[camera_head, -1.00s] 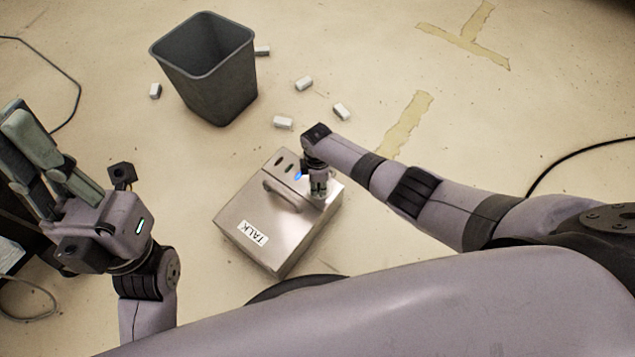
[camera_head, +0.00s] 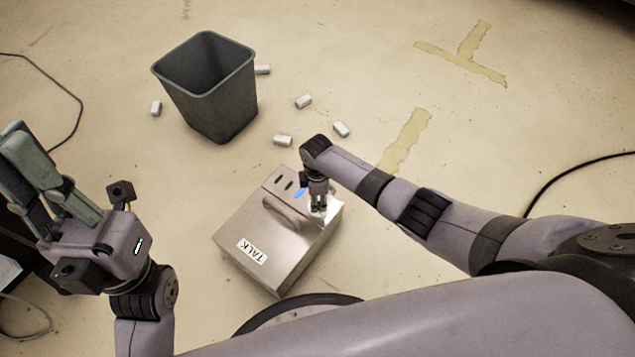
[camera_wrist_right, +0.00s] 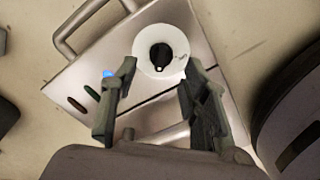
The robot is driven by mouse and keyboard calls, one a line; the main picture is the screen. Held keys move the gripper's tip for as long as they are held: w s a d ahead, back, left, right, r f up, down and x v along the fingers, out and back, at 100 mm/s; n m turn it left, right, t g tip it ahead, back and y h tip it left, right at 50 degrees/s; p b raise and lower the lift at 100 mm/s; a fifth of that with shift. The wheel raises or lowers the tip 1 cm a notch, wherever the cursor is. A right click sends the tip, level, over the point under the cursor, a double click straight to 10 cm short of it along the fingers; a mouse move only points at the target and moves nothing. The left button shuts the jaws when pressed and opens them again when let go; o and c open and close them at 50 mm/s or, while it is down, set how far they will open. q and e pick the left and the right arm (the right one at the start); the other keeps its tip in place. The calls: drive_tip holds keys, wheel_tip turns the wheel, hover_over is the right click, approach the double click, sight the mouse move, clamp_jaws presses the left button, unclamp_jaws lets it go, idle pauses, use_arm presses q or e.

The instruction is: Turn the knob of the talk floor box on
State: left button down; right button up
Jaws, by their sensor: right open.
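The talk floor box (camera_head: 285,245) is a metal case on the floor with a TALK label, a handle and small indicator lights, one lit blue. Its knob (camera_wrist_right: 160,57) is black on a round white dial (camera_wrist_right: 147,40), seen in the right wrist view. My right gripper (camera_head: 318,212) is over the box's knob corner in the head view and hides most of the dial. In the wrist view my right gripper (camera_wrist_right: 158,76) is open, its fingertips on either side just short of the knob; contact cannot be told. My left gripper (camera_head: 30,160) is raised at the left, its fingers apart and empty.
A dark grey bin (camera_head: 210,90) stands beyond the box, with several small white blocks (camera_head: 304,102) around it. Tape marks (camera_head: 405,140) lie on the floor. A black cable (camera_head: 565,172) runs at the right. The floor between box and bin is mostly clear.

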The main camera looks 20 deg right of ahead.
wheel_tip(320, 180, up, 9)
drive_tip(key=shift+r, duration=0.15)
idle(0.7)
